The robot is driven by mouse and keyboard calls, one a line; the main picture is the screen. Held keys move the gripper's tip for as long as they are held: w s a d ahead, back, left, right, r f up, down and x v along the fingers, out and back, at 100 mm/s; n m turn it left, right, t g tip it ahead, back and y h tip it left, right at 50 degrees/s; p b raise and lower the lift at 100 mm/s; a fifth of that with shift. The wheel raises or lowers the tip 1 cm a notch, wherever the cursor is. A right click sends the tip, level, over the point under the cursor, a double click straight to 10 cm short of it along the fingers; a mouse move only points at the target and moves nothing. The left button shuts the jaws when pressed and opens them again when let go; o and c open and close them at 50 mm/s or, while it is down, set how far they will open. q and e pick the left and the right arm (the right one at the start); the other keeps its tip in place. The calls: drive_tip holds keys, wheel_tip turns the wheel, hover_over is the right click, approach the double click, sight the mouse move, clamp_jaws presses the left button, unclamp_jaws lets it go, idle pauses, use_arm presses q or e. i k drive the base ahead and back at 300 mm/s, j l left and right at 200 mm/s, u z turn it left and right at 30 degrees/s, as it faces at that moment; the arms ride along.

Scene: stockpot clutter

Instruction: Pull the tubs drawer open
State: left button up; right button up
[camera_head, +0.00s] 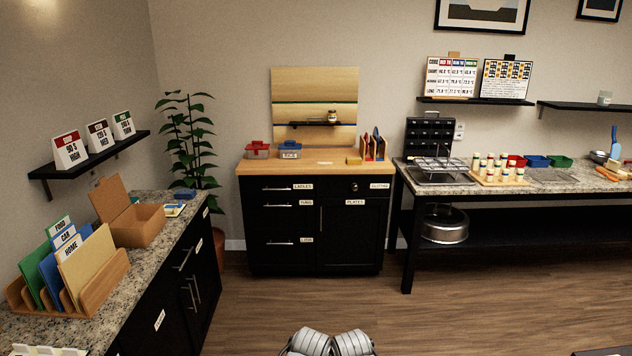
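The tubs drawer (288,212) is the middle one of three stacked drawers on the left side of the black cabinet (345,245) with a wooden top. A small white label, apparently reading TUBS, is on its front, and a thin metal handle (273,205) is to the label's left. The drawer looks shut, flush with the drawers above and below. Two grey rounded parts of my own arms show at the bottom edge, far from the cabinet. Neither gripper can be seen.
A ladles drawer (288,188) is above and another drawer (288,241) below; a plates door (350,235) is to the right. The wooden floor (310,300) before the cabinet is clear. A granite counter (178,235) stands left, a black-legged worktable (407,245) right.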

sight(270, 216)
drive_tip(key=i+j, duration=0.15)
drive_tip(key=i, duration=0.65)
drive_tip(key=i+j, duration=0.1)
drive_tip(key=i, duration=0.7)
drive_tip(key=i+j+z, duration=0.35)
drive_tip(key=i+j, duration=0.25)
drive_tip(key=i+j+z, duration=0.4)
drive_tip(key=i+j, duration=0.15)
drive_tip(key=j, duration=0.25)
drive_tip(key=i+j+z, duration=0.15)
drive_tip(key=j, duration=0.25)
drive_tip(key=i, duration=0.05)
